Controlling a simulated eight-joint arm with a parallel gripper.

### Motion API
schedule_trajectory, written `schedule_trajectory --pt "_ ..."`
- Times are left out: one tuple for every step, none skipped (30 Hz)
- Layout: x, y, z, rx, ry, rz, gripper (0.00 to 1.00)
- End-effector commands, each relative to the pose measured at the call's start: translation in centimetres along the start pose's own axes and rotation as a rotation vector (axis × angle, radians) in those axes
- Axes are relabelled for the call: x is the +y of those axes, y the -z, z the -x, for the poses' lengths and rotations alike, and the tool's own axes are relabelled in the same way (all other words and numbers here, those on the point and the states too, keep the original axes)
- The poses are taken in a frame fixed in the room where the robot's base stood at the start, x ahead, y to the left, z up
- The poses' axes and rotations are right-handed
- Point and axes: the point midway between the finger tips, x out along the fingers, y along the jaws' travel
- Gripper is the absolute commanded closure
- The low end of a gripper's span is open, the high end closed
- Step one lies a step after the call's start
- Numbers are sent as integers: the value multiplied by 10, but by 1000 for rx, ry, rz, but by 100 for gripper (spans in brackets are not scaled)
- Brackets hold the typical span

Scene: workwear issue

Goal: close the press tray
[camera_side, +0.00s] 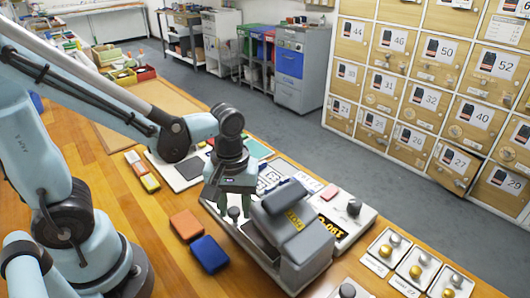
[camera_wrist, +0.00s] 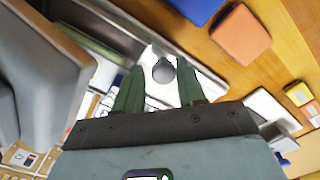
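The grey press (camera_side: 300,235) stands on the wooden bench, right of my gripper in the side view. Its pale tray (camera_side: 240,240) juts out on the left side, with a round dark grey knob (camera_side: 234,213) standing on it. My gripper (camera_side: 235,206) points down over the knob. In the wrist view, the two green fingers of my gripper (camera_wrist: 160,67) are apart, and the knob (camera_wrist: 163,71) shows between their tips. I cannot tell whether either finger touches it. The press body (camera_wrist: 45,75) fills the left of the wrist view.
An orange block (camera_side: 187,224) and a blue block (camera_side: 209,254) lie on the bench left of the tray. Small trays with knobs (camera_side: 418,266) stand to the right. Numbered lockers (camera_side: 430,95) stand beyond the floor. Some bare wood lies left of the blocks.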

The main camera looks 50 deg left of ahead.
Motion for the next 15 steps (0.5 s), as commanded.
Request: schedule_trajectory --pt "0 0 2 0 1 0 60" --pt "0 0 4 0 1 0 60" --pt "0 0 7 0 1 0 60" --pt "0 0 9 0 1 0 60" --pt "0 0 12 0 1 1 60" --pt "0 0 17 0 1 0 60" --pt "-1 0 20 0 1 1 60" --pt "-1 0 24 0 1 0 60" --pt "-1 0 29 0 1 0 60" --pt "0 0 33 0 1 0 60" --pt "0 0 36 0 1 0 60" --pt "0 0 42 0 0 0 60" --pt "-1 0 45 0 0 0 60" --pt "-1 0 49 0 0 0 60" --pt "0 0 55 0 0 0 60"
